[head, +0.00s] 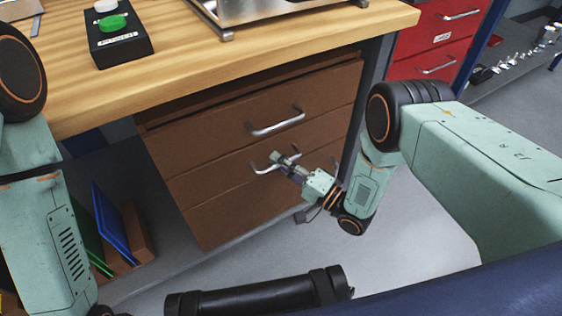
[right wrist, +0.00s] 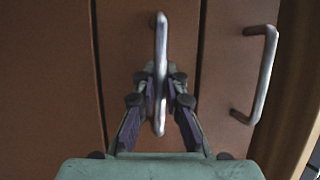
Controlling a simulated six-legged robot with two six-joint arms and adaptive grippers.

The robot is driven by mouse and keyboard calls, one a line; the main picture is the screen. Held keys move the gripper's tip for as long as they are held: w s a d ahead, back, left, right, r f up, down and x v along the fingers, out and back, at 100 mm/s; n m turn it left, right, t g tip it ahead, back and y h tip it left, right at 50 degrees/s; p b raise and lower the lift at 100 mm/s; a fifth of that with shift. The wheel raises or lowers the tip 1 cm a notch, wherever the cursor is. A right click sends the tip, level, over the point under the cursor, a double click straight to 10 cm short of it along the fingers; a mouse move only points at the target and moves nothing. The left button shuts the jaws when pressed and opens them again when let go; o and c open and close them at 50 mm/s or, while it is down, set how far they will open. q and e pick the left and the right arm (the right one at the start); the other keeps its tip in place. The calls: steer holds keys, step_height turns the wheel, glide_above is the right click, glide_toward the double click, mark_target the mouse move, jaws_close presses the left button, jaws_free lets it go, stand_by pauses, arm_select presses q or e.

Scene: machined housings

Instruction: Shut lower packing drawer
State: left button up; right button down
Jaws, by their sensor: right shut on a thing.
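The brown drawer unit under the wooden bench has two silver bar handles in view. The lower packing drawer (head: 200,180) carries the lower handle (head: 259,167). My right gripper (head: 284,158) is at this handle, with its fingers shut on the bar. In the right wrist view, the handle (right wrist: 161,45) runs upright between the two fingers of the gripper (right wrist: 160,92). The drawer front shows close behind it, and I cannot tell how far the drawer stands out. My left arm (head: 40,215) shows at the left edge, but its gripper is out of view.
The upper drawer's handle (head: 276,122) is just above; it also shows in the right wrist view (right wrist: 262,75). The wooden bench top (head: 190,60) overhangs the drawers. A red cabinet (head: 425,45) stands at the back right. Blue and green panels (head: 115,225) lean at lower left.

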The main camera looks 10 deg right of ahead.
steer(key=shift+w, duration=0.25)
steer(key=c, duration=1.4)
jaws_free()
steer(key=shift+s, duration=0.15)
steer(key=shift+d, duration=0.1)
steer(key=v, duration=1.2)
